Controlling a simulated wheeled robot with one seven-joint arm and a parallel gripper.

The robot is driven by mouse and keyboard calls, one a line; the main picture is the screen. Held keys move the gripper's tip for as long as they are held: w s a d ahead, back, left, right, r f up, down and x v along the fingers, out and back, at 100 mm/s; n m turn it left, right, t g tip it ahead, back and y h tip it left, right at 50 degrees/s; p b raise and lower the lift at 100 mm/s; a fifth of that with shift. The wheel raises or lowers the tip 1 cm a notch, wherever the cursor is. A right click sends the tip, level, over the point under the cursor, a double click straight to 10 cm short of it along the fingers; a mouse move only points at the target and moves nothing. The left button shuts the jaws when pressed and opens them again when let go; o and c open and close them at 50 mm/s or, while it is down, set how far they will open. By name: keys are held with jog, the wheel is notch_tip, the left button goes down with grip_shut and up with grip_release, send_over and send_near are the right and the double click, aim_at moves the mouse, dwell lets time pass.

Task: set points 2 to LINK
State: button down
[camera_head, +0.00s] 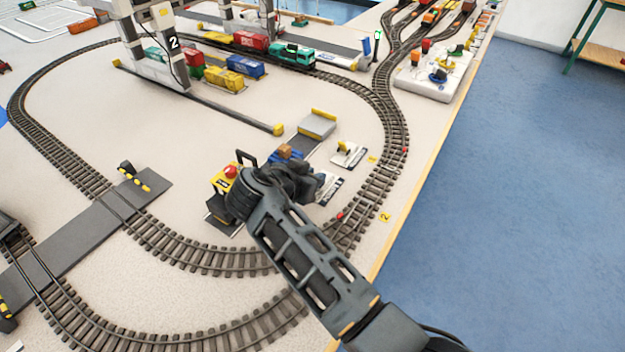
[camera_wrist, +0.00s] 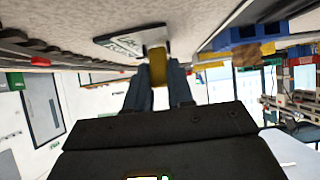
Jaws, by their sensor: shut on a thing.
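My gripper (camera_wrist: 158,92) is shut on the yellow lever handle (camera_wrist: 158,70) in the wrist view, one dark finger on each side. The handle rises from a lever base on a white-and-dark label plate (camera_wrist: 122,42); the lettering is too small and blurred to read surely. In the head view, the plate of this lever (camera_head: 329,190) shows just right of my wrist, while the handle and fingertips are hidden by my arm. The yellow "2" tag (camera_head: 384,217) lies beside the track junction, with a red marker (camera_head: 340,216) on the rails. Which way those points lie is unclear.
Another yellow-handled lever (camera_head: 345,148) stands just behind. A yellow box with a red button (camera_head: 228,175) is left of my wrist. A grey block with yellow edges (camera_head: 317,124) is farther back. The table edge (camera_head: 395,234) runs along the right; open table lies left.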

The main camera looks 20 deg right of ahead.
jog(key=shift+f, duration=0.1)
dwell(0.3)
jog(key=c, duration=1)
grip_release()
jog(key=shift+b+v, duration=0.3)
jog(key=shift+v, duration=3.7)
jog(key=shift+f, duration=0.1)
